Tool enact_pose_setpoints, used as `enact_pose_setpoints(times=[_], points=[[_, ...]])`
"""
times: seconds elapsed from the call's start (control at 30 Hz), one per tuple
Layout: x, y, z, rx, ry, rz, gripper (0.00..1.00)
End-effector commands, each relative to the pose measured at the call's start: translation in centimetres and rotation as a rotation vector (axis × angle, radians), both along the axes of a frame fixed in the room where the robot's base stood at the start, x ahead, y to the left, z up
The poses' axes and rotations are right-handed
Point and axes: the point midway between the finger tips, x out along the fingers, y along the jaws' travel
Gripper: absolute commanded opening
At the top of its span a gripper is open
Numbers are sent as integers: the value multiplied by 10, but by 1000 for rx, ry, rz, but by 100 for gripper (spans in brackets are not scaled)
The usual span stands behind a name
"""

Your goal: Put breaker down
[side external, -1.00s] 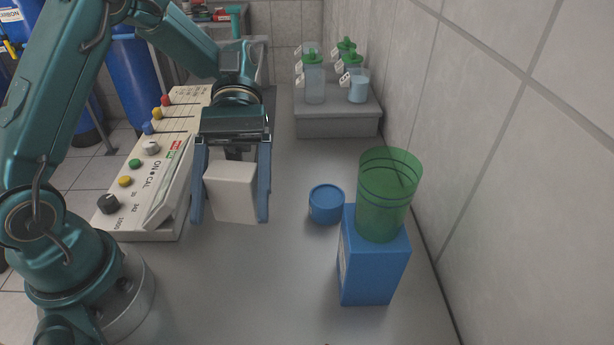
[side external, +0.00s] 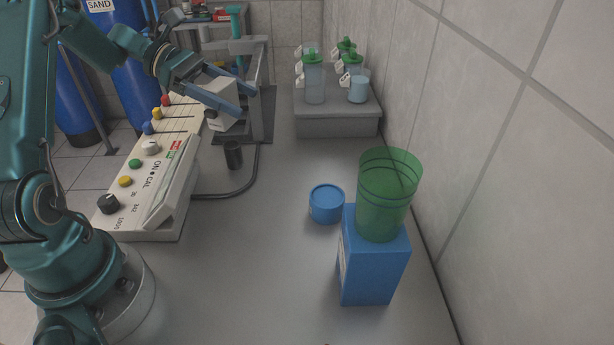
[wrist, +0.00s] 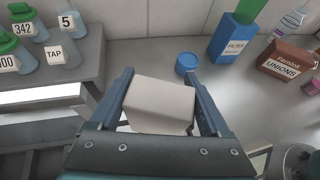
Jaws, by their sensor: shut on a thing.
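My gripper (side external: 245,101) is shut on a white block (side external: 219,97), the only thing I hold; I take it as the breaker. In the side external view the block is tilted, raised beyond the control panel at the far left of the bench. A small dark part shows at its lower end. In the wrist view the block (wrist: 160,98) sits between both fingers, its plain pale face toward the camera. The gap between the block and what lies under it cannot be told.
The sloped control panel (side external: 165,190) with knobs stands at left. A dark cylinder (side external: 233,155) and cable lie beside it. A blue lid-like cylinder (side external: 326,204) and blue box (side external: 372,262) bearing a green beaker (side external: 386,190) stand at right. Labelled jugs stand on a grey step (side external: 337,122).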

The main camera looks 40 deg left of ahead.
Motion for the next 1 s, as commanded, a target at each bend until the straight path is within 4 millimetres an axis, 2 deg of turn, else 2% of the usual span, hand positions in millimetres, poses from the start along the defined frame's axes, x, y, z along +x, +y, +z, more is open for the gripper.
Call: enact_pose_setpoints(times=[0.07,0.17,0.5,0.7,0.87,1.0], points=[[-2,8,0,-1,0,25,19],[1,4,-5,-3,2,33,18],[32,-60,-47,-3,5,24,18],[47,-87,-66,-1,2,27,18],[51,-92,-73,0,2,32,18],[51,-92,-92,-2,5,33,18]])
